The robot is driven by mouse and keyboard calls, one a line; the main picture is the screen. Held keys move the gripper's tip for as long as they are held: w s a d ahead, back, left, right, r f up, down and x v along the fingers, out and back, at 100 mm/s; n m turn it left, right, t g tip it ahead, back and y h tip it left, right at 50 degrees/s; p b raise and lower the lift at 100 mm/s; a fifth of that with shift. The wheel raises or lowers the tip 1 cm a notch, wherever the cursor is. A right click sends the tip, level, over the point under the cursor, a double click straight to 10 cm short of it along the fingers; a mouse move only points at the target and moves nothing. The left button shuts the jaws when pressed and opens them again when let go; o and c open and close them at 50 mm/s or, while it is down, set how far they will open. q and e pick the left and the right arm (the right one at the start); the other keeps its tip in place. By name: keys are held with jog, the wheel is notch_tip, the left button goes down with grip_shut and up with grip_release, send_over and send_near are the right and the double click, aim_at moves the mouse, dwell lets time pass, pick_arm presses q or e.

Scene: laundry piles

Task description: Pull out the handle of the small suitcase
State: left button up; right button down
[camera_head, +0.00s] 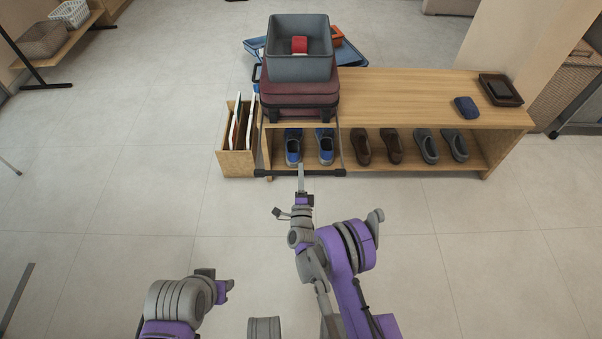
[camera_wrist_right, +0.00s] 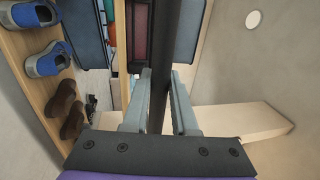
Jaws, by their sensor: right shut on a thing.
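The small maroon suitcase (camera_head: 300,90) lies on the wooden bench, its near end facing me. Its handle (camera_head: 325,173) is a dark crossbar on two thin rods and stands well out from the suitcase, in front of the bench edge. My right gripper (camera_head: 301,173) is shut on the middle of the crossbar. In the right wrist view the dark bar (camera_wrist_right: 163,60) runs between the two grey fingers of the right gripper (camera_wrist_right: 160,100). My left arm's end (camera_head: 222,287) is low at the left, away from the suitcase; its fingers cannot be made out.
A grey bin (camera_head: 299,62) with a red item sits on the suitcase. Shoes (camera_head: 393,146) stand on the shelf below the bench top (camera_head: 410,92). A wooden holder (camera_head: 236,163) with upright boards is left of the bench. The floor in front is clear.

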jog(key=shift+s, duration=0.1)
jog(key=c, duration=0.7)
grip_release()
jog(key=shift+s, duration=0.1)
jog(key=s+f+p, duration=0.1)
jog(key=s, duration=0.6)
jog(key=shift+s+f, duration=0.15)
jog(key=shift+f, duration=0.05)
jog(key=shift+a, duration=0.15)
